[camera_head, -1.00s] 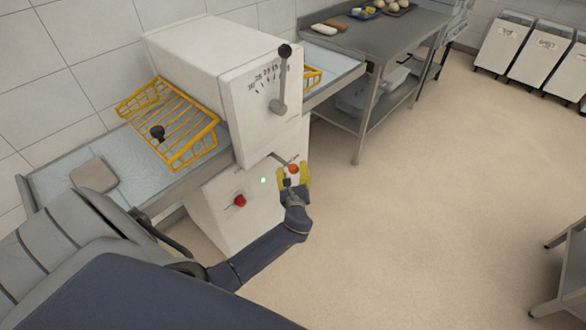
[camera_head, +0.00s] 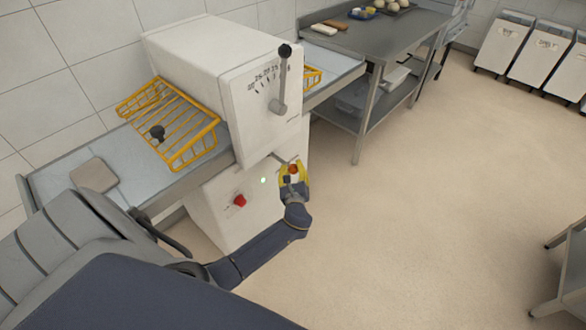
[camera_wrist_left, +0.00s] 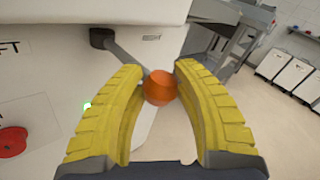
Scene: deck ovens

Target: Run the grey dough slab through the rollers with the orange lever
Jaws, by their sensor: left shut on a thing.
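The orange lever knob (camera_head: 293,169) is at the end of a grey rod on the front of the white dough sheeter (camera_head: 200,60). My left gripper (camera_head: 293,172) has its yellow fingers shut on this knob. In the left wrist view the orange lever knob (camera_wrist_left: 160,88) sits between the fingertips of my left gripper (camera_wrist_left: 160,90). The grey dough slab (camera_head: 94,176) lies flat on the left belt (camera_head: 60,190), left of the yellow guard (camera_head: 170,125). The rollers are hidden inside the housing. My right gripper is out of view.
A red button (camera_head: 240,201) is on the sheeter's base, left of the lever. A thickness handle (camera_head: 281,90) stands higher on the front. A steel table (camera_head: 400,30) with dough pieces is behind right.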

